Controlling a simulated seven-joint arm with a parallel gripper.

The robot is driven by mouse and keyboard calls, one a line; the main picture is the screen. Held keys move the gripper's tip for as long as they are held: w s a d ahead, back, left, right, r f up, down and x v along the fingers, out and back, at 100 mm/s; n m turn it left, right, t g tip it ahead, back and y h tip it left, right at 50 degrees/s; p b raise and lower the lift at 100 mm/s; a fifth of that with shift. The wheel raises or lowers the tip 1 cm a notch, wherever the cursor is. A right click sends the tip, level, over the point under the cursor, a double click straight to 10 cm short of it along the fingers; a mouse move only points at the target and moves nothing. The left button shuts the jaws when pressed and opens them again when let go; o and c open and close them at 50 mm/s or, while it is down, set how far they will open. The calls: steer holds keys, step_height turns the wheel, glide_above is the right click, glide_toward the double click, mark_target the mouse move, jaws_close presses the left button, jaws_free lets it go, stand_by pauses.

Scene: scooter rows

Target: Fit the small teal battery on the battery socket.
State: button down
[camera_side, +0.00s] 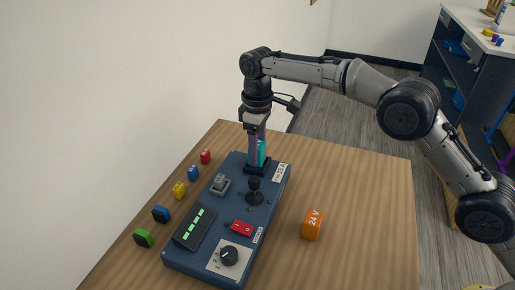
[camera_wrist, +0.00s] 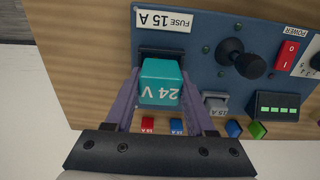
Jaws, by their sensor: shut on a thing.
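The small teal battery (camera_wrist: 161,82), marked 24 V, is between the fingers of my gripper (camera_wrist: 160,108) in the wrist view. My gripper is shut on it. In the side view the teal battery (camera_side: 262,151) shows partly behind a finger, upright at the black battery socket (camera_side: 257,168) on the far end of the blue panel. The battery's lower end meets or sits just over the socket; I cannot tell how deep it is. In the wrist view the socket's dark edge (camera_wrist: 162,53) shows just behind the battery.
The blue panel (camera_side: 172,254) carries a black joystick (camera_side: 254,190), a grey connector (camera_side: 220,184), a red switch (camera_side: 242,228), a dial (camera_side: 229,256) and a green-lit display (camera_side: 194,228). An orange 24 V battery (camera_side: 313,225) stands to the right. Several coloured blocks (camera_side: 179,190) line the left.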

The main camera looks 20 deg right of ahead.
steer(key=shift+f, duration=0.7)
stand_by(0.4)
steer(key=shift+c, duration=0.8)
jaws_free()
steer(key=shift+o, duration=0.2)
steer(key=shift+f, duration=0.1)
steer(key=shift+o, duration=0.6)
steer(key=shift+r, duration=3.05)
